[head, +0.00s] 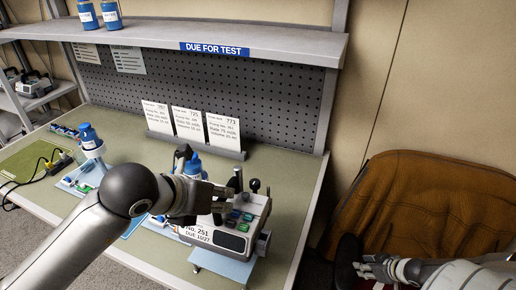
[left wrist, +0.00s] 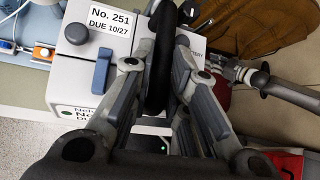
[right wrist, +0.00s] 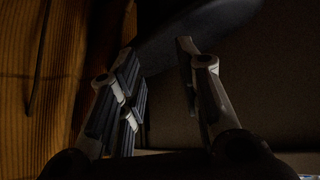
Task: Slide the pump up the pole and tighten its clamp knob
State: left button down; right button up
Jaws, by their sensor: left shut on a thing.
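The pump (head: 232,240) is a pale box labelled "No. 251, DUE 10/27", with coloured buttons and a dark display, at the front right of the bench. It also shows in the left wrist view (left wrist: 80,75), with a dark blue lever (left wrist: 102,70) on its face. My left gripper (head: 212,190) is shut on a black bar (left wrist: 160,60) that looks like the pump's handle. A black round knob (head: 255,185) stands at the pump's back. My right gripper (head: 370,268) is open and empty, off the bench.
A brown chair (head: 420,205) stands right of the bench, close to my right gripper. Cards in a holder (head: 190,128) stand behind the pump, below a shelf (head: 215,40). Blue-capped bottles (head: 88,135) stand on the bench, and a yellow plug (head: 52,162) lies at left.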

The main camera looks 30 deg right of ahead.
jog(key=w+a+r+n+t+y, duration=0.4)
jog(key=w+a+r+n+y, duration=0.3)
jog(key=w+a+r+n, duration=0.95)
jog(key=w+a+r+n+t+y, duration=0.4)
jog(key=w+a+r+n+y, duration=0.55)
jog(key=w+a+r, duration=1.2)
jog(key=s+a+r+n+g+y, duration=0.1)
jog(key=a+r+n+g, duration=0.3)
jog(key=r+n, duration=0.6)
jog(key=s+a+r+n+g, duration=0.2)
jog(key=s+n+g, duration=0.1)
jog(key=n, duration=0.1)
jog(key=n+g+h, duration=0.7)
jog(key=n+h, duration=0.1)
jog(key=h, duration=0.6)
send_over(256, 181)
jog(key=shift+s+f, duration=0.1)
jog(key=shift+f, duration=0.55)
jog(key=shift+d, duration=0.2)
jog(key=shift+f, duration=3.95)
